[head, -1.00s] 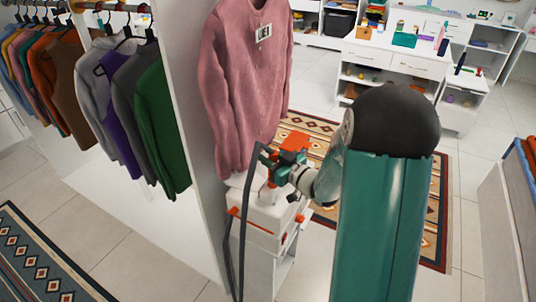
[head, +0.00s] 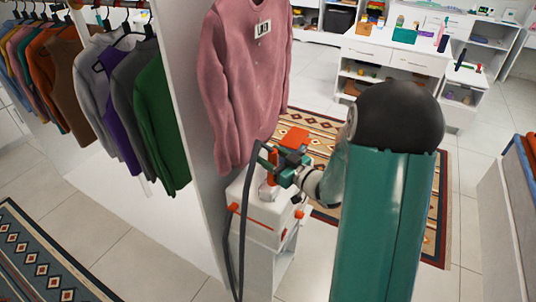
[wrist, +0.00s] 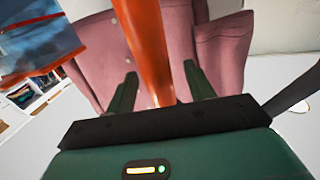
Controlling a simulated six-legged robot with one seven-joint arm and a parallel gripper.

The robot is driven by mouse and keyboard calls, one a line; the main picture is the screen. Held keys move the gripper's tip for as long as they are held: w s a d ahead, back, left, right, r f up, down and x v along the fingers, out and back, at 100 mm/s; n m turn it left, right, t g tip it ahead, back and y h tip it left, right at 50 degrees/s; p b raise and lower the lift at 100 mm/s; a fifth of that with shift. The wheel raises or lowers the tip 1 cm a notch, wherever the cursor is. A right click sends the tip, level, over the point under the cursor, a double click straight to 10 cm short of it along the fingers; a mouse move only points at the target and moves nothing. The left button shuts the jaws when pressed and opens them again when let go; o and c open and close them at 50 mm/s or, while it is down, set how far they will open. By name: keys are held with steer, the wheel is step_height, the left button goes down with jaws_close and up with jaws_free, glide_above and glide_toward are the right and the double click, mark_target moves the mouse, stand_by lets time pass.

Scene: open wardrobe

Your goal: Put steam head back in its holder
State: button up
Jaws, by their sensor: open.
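The white steamer base (head: 262,222) with orange knobs stands beside the wardrobe's side panel, below the pink garment. The steam head (head: 268,190), with a white lower part and an orange upper part, is upright over the top of the base. Whether it sits in its holder is hard to tell. My gripper (head: 280,165), green with dark fingers, is beside its upper part. In the wrist view my gripper (wrist: 160,88) has its fingers apart, with the orange part (wrist: 148,45) standing between them; contact is not clear. A dark hose (head: 247,205) loops down at the left.
The pink garment (head: 243,80) hangs close behind my gripper. The wardrobe's side panel (head: 188,100) is just left of the steamer. A patterned rug (head: 320,140) and open floor lie behind; a white drawer unit (head: 395,60) stands farther back.

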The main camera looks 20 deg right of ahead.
steer(key=v, duration=1.2)
step_height(320, 180, up, 9)
steer(key=w+m+g+h, duration=0.2)
steer(key=m+g+h, duration=0.2)
steer(key=h, duration=0.6)
steer(key=s+a+r+g+y, duration=0.1)
steer(key=s+a+g, duration=0.2)
steer(key=s+a, duration=0.4)
steer(key=s+a+r+m+g+y, duration=0.1)
steer(key=s+a+g, duration=0.2)
steer(key=s+a, duration=0.4)
steer(key=s, duration=0.4)
steer(key=shift+s+a+r+g, duration=0.25)
steer(key=shift+s+a+g, duration=0.05)
steer(key=shift+s+a, duration=0.05)
steer(key=shift+d, duration=0.2)
